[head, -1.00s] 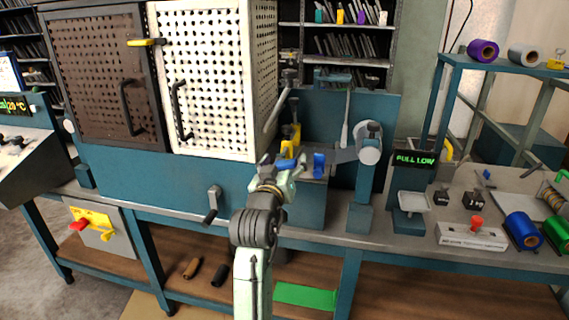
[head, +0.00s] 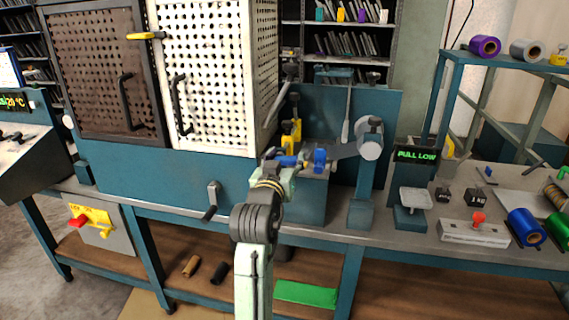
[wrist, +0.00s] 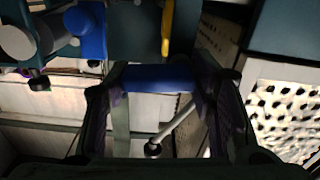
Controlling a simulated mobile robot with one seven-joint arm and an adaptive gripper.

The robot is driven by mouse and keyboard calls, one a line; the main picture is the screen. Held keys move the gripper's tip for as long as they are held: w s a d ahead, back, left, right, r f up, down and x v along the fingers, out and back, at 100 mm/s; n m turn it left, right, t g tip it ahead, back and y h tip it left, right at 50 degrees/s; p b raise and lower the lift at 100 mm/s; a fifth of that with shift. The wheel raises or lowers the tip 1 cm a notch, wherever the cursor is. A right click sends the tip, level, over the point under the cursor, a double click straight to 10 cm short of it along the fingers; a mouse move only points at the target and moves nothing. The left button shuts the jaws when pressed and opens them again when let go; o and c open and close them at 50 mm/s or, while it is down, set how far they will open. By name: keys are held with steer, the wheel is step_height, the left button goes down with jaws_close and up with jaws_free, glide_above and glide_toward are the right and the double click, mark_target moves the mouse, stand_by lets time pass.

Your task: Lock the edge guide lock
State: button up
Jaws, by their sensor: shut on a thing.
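My gripper (head: 283,160) is at the front of the blue machine, just left of a blue knob (head: 320,160). Its fingers are closed on a small blue handle (head: 286,161). In the wrist view the blue handle (wrist: 160,78) lies crosswise between the two fingers (wrist: 162,112). The blue knob also shows in the wrist view (wrist: 88,30), apart from the fingers. A yellow part (head: 291,132) stands just behind the handle. The gripper hides part of the handle, and no label shows which part is the edge guide lock.
A perforated white door (head: 204,75) stands left of the gripper. A grey roller (head: 370,140) is close on the right. A crank handle (head: 212,200) sticks out at the lower left. A display reading "PULL LOW" (head: 416,155) stands farther right.

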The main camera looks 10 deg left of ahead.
steer(key=shift+d+m, duration=0.2)
steer(key=shift+m, duration=0.5)
steer(key=o, duration=1.1)
steer(key=s, duration=1.2)
